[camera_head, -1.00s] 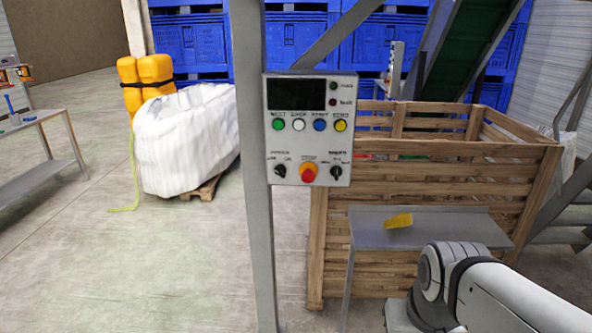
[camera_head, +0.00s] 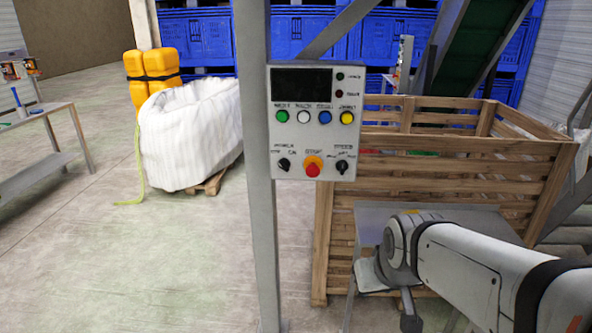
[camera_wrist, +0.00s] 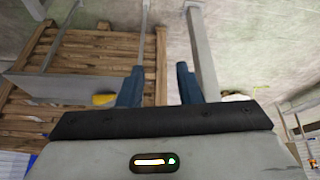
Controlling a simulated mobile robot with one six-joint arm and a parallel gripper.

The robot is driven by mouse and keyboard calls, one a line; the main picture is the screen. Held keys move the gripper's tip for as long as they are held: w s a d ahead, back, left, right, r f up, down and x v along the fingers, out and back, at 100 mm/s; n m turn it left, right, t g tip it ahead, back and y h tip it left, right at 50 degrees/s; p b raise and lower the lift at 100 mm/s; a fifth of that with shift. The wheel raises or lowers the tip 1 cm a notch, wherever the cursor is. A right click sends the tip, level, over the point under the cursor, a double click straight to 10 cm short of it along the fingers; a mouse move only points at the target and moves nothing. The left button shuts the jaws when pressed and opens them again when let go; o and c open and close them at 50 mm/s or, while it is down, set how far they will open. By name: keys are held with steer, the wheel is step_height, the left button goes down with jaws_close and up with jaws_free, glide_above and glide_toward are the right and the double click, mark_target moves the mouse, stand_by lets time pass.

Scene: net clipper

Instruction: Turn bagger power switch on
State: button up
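The grey control panel (camera_head: 315,120) is fixed to a metal post (camera_head: 260,200). Its bottom row has a black knob (camera_head: 284,164) at left, with small text that looks like OFF and ON, a red stop button (camera_head: 312,169) on a yellow ring, and another black knob (camera_head: 342,167) at right. The labels are too blurred to read surely. My gripper (camera_wrist: 158,85) shows in the wrist view with its two blue fingers apart and nothing between them. The panel's face is not recognisable in that view. My arm is below and right of the panel in the head view.
A wooden crate (camera_head: 460,165) stands behind and right of the panel. A small metal table (camera_head: 375,215) is below it, partly hidden by my arm. A yellow piece (camera_wrist: 103,99) shows by the table. A white bag (camera_head: 190,135) stands left; the floor between is clear.

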steer(key=w+a+n+t+y+b, duration=0.1)
steer(key=w+a+n+t+b, duration=0.25)
steer(key=w, duration=0.65)
steer(key=w+a+n+t+y+b, duration=0.15)
steer(key=w+a+t, duration=0.3)
steer(key=w, duration=0.65)
steer(key=n+t+y+b, duration=0.3)
steer(key=n+t+b, duration=0.3)
steer(key=t, duration=0.1)
glide_toward(284, 169)
steer(key=shift+h, duration=0.25)
steer(key=p+x, duration=0.1)
steer(key=x, duration=0.7)
steer(key=shift+w+a+r, duration=0.15)
steer(key=shift+w+a, duration=0.05)
jaws_close()
